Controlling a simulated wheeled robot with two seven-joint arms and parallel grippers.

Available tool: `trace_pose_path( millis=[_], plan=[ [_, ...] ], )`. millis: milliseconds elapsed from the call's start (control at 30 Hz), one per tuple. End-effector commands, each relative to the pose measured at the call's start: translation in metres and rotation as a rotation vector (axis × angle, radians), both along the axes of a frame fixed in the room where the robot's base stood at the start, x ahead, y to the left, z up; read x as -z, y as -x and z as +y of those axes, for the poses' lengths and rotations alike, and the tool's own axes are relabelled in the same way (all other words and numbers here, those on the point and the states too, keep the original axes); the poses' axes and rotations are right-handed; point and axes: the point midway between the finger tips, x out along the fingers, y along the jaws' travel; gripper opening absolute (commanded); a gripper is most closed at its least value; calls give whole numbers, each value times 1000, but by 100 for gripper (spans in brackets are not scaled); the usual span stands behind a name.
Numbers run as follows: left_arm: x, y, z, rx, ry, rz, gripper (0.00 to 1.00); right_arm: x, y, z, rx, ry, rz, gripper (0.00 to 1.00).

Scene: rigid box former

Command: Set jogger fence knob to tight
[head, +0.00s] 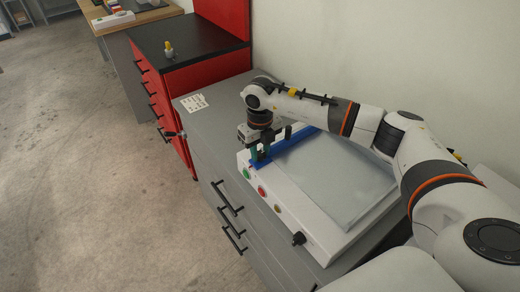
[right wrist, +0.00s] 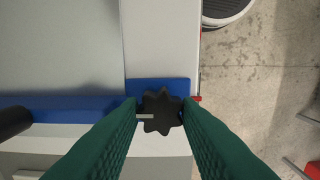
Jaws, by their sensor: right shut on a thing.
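The white machine (head: 330,236) sits on a grey cabinet, with a blue fence (head: 292,140) along the far side of its pale grey bed. The fence also crosses the right wrist view (right wrist: 60,105). A black lobed knob with a pale pointer line (right wrist: 160,108) sits at the fence's end in the right wrist view; the line points left. My right gripper (head: 260,158) is at that end of the fence. Its green fingers (right wrist: 160,122) are shut on the knob's sides. In the head view the fingers hide the knob. My left gripper is in neither view.
The machine's front has a green button (head: 246,173), a red button (head: 262,191), a yellowish button (head: 277,208) and another black knob (head: 298,239). A printed card (head: 194,103) lies on the cabinet top. A red cabinet (head: 185,75) stands beyond. Open floor lies left.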

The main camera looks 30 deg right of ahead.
Motion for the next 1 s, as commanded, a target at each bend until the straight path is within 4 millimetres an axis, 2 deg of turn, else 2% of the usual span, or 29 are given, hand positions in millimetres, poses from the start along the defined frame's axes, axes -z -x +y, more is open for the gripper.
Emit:
trace_pose_path(
  millis=[167,200,300,667,833,1000],
  plan=[
    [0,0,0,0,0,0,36,-1,-1,-1,3,0,-3,7],
    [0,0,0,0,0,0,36,-1,-1,-1,3,0,-3,35],
    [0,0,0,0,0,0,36,-1,-1,-1,2,0,-3,51],
    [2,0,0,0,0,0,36,-4,-1,0,0,-1,-3,52],
    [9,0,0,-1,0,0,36,-27,-1,0,-2,-1,-6,52],
    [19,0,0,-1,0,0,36,-65,-2,0,0,-2,-8,52]
  ],
)
